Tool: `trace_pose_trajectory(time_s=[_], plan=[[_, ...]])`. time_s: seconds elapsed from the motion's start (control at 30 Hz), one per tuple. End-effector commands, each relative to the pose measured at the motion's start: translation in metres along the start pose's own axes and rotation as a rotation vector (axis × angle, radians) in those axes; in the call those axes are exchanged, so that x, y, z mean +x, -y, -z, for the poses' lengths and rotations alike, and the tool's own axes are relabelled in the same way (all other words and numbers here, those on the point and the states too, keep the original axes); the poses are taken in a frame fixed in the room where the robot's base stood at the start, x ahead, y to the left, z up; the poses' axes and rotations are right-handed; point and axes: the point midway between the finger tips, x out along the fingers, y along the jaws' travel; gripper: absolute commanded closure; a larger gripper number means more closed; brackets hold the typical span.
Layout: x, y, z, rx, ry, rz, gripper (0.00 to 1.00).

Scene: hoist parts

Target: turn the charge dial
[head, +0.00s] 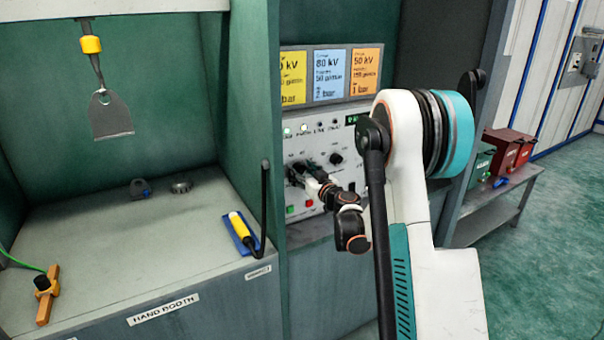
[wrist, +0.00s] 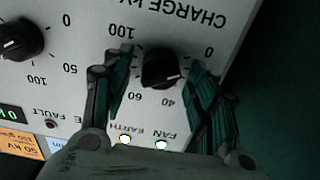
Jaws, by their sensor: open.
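The charge dial (wrist: 163,70) is a black round knob under an upside-down "CHARGE kV" label in the wrist view. Its white pointer mark points right and slightly down in that picture, on the 0 to 40 side of the scale. My gripper (wrist: 158,60) is open, with one finger on each side of the dial. Gaps show between the knob and both fingers. In the head view my gripper (head: 304,172) is at the left part of the white control panel (head: 347,135) and largely covers the charge dial there.
A second black dial (wrist: 20,40) is at the left in the wrist view. Red and green buttons (head: 291,210) sit low on the panel. A green booth wall (head: 250,110) stands close left of the panel. Coloured kV cards (head: 332,75) are above it.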

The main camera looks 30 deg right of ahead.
Motion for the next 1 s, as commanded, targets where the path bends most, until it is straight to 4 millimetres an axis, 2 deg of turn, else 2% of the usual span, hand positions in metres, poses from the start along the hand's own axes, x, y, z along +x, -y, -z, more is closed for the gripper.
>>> trace_pose_trajectory(time_s=[0.17, 0.37, 0.73, 1.0], plan=[[0.0000, 0.0000, 0.0002, 0.000, 0.000, 0.000, 0.47], [-0.0002, -0.0001, 0.0001, 0.000, 0.000, 0.000, 0.90], [-0.0001, -0.0001, -0.0001, 0.028, 0.000, 0.000, 0.91], [-0.0001, -0.0009, -0.0005, 0.176, 0.000, 0.000, 0.91]])
